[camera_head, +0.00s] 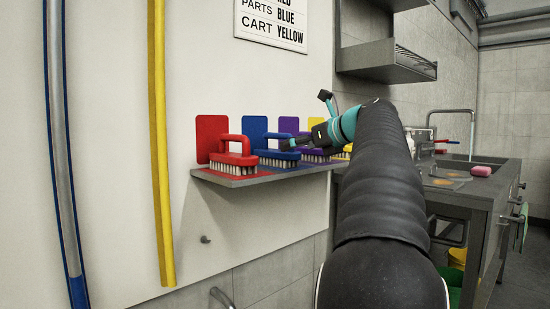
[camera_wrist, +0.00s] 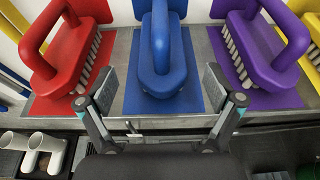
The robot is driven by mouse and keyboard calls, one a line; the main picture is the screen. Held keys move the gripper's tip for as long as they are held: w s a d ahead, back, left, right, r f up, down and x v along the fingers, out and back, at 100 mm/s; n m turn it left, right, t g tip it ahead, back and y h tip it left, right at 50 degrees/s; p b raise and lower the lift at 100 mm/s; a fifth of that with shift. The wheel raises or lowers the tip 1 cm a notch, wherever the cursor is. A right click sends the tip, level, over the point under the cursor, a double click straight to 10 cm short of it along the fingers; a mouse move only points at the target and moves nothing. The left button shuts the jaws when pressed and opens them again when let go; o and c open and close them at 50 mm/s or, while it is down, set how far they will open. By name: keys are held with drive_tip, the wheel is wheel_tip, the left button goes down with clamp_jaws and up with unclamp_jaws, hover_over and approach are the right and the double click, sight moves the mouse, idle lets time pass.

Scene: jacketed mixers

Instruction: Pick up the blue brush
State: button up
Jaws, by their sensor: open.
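The blue brush (camera_wrist: 176,68) stands on a blue patch of the grey wall shelf, its handle upward, in the middle of the wrist view. It also shows in the head view (camera_head: 277,158), second from the left in the row. My gripper (camera_wrist: 158,88) is open and empty. Its two fingers lie at the shelf's front edge, one to each side of the blue brush's near end in the picture. I cannot tell whether they touch anything. In the head view my gripper (camera_head: 292,146) overlaps the blue brush's right end, and my arm hides part of the row.
A red brush (camera_head: 232,153) stands left of the blue one, and a purple brush (camera_wrist: 262,50) stands right. A yellow brush (camera_wrist: 312,42) is farther right. The grey shelf (camera_head: 222,178) is narrow. A sink bench (camera_head: 482,190) stands at the right.

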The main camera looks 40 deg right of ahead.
sight(280, 152)
drive_tip(key=shift+x, duration=3.9)
drive_tip(key=shift+c, duration=0.3)
drive_tip(key=c, duration=1.3)
